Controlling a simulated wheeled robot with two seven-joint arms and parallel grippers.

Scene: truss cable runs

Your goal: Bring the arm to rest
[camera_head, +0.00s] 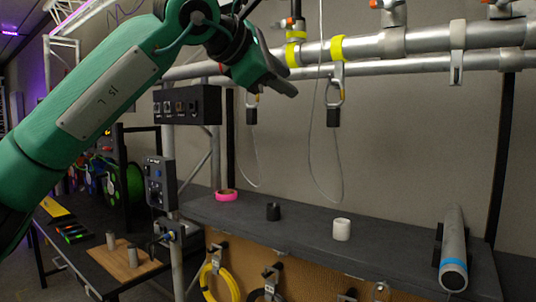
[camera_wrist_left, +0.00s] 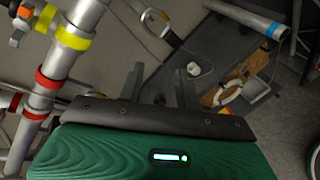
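My left arm (camera_head: 95,105), green with a white panel, comes in from the left and reaches up across the head view. My left gripper (camera_head: 287,88) is at its end, in front of the metal truss tubes and below the yellow bands. In the left wrist view the two dark fingers of the gripper (camera_wrist_left: 160,88) stand apart with nothing visible between them. My right gripper is in neither view.
A truss tube (camera_head: 400,45) with clamps runs across the top. Safety cables hang from it. A dark shelf (camera_head: 310,235) below holds a pink tape roll (camera_head: 226,195), a black roll (camera_head: 273,211), a white roll (camera_head: 341,229) and a grey tube (camera_head: 454,250). A workbench stands lower left.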

